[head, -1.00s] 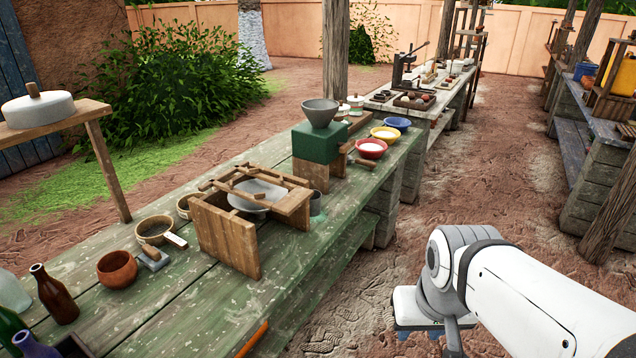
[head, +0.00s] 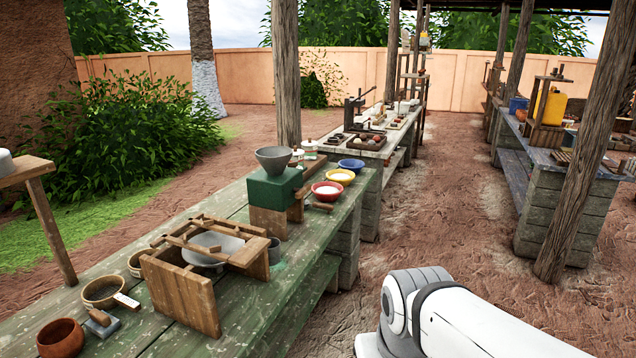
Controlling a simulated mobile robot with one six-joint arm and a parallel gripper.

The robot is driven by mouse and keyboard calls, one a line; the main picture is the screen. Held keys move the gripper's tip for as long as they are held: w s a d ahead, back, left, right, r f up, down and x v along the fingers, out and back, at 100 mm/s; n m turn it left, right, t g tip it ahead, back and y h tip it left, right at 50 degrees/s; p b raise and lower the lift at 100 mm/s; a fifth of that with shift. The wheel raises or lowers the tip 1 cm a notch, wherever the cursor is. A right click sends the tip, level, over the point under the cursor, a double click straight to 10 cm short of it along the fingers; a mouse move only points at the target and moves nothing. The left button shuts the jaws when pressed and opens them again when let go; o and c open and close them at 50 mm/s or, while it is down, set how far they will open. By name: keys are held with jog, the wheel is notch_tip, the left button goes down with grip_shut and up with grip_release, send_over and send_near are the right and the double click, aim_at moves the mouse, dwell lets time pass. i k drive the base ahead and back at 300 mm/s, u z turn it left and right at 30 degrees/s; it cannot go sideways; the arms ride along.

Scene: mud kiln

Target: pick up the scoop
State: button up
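I cannot pick out a scoop for certain. A small grey tool with a wooden handle (head: 103,322) lies on the green bench beside a brown bowl (head: 60,338). A short wooden handle (head: 318,206) shows in front of the red bowl (head: 326,191); what it belongs to is too small to tell. My gripper is out of view; only white and grey links of my arm show at the lower right, off the bench's right side.
The green bench (head: 228,322) carries a wooden frame (head: 182,298) over a metal basin, round sieves, a grey funnel (head: 273,158) on a green block, and yellow and blue bowls. A wooden post (head: 582,150) stands at right. Open dirt ground lies between the benches.

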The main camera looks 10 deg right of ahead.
aim_at(329, 208)
jog(key=z, duration=0.45)
jog(key=k, duration=1.3)
jog(key=z, duration=0.65)
jog(key=i, duration=2.75)
jog(key=u, duration=0.6)
jog(key=i, duration=1.4)
jog(key=u, duration=1.45)
jog(key=i, duration=0.95)
jog(key=u, duration=0.5)
